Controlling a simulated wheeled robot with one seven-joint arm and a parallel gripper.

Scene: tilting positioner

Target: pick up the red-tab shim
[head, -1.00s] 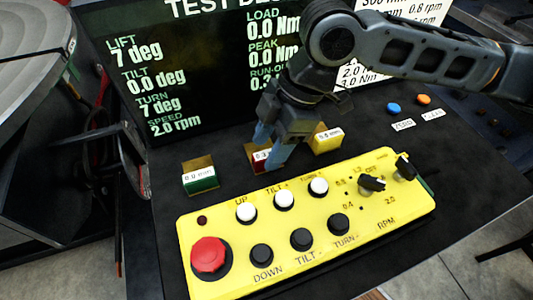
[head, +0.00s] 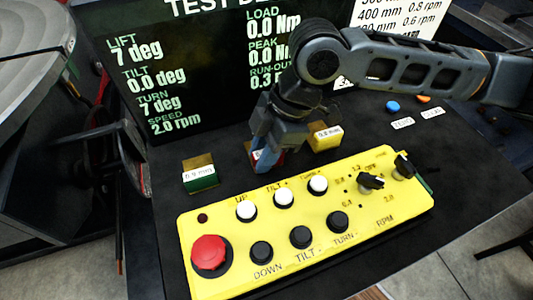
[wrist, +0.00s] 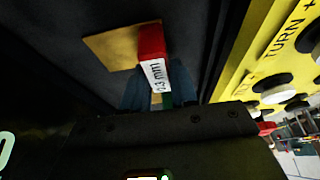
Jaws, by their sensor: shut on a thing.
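The red-tab shim is a brass plate with a red tab and a white label. In the wrist view its red tab (wrist: 151,40) and brass plate (wrist: 108,46) show, with the label reading about 0.3 mm. In the head view the shim (head: 254,156) is mostly hidden behind my gripper (head: 267,158). My gripper's blue-grey fingers (wrist: 158,97) are shut on the tab, one on each side. The shim is at or very near the dark desk; I cannot tell whether it is clear of the surface.
A green-tab shim (head: 200,179) lies to the left and a yellow-tab shim (head: 325,141) close on the right. The yellow control box (head: 290,222), with a red stop button (head: 209,254), stands just in front. A display screen (head: 180,80) stands behind.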

